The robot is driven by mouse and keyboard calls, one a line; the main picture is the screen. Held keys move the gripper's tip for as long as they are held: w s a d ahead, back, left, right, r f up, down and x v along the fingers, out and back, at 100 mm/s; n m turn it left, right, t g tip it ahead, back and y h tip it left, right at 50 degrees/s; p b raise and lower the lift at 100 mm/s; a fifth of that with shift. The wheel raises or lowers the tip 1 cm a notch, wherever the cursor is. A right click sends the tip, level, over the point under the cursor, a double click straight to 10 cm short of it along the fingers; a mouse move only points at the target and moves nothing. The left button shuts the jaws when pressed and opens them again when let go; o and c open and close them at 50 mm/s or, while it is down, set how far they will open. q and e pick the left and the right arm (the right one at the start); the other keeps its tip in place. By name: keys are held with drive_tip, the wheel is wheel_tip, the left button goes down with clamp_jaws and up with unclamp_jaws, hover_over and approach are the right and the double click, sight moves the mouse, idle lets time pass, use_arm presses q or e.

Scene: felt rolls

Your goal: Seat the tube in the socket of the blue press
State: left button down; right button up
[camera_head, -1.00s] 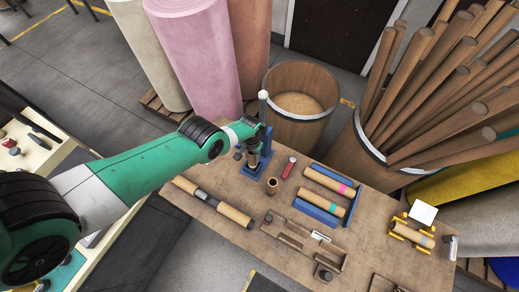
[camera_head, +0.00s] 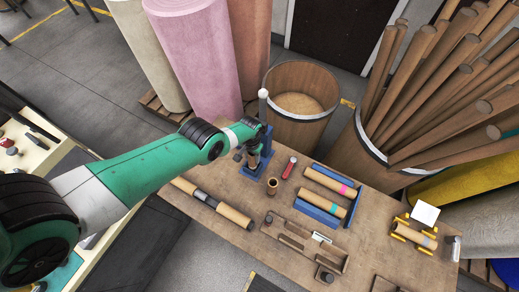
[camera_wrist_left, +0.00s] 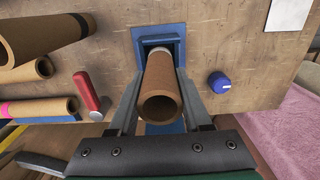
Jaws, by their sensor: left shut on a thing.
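My left gripper (camera_wrist_left: 158,118) is shut on a brown cardboard tube (camera_wrist_left: 163,78), one finger on each side. The tube's open near end faces the wrist camera, and its far end, with a pale band, points into the blue press (camera_wrist_left: 176,30). I cannot tell how deep that end sits in the socket. My right gripper is not in view.
A blue rack (camera_head: 319,214) holds banded rolls to the right. A blue cap (camera_wrist_left: 219,82) is beside the press. A wooden tray (camera_head: 300,244) lies in front.

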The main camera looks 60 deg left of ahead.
use_arm(q)
drive_tip(key=shift+f+b, duration=0.45)
drive_tip(key=shift+f, duration=0.05)
idle(0.3)
drive_tip(key=shift+c, duration=1.3)
unclamp_jaws()
drive_tip(key=shift+r, duration=0.15)
wheel_tip(320, 180, up, 12)
drive_tip(key=p, duration=1.1)
drive_tip(key=shift+f+p, duration=0.2)
drive_tip(key=shift+p, duration=0.15)
drive_tip(key=shift+f, duration=0.1)
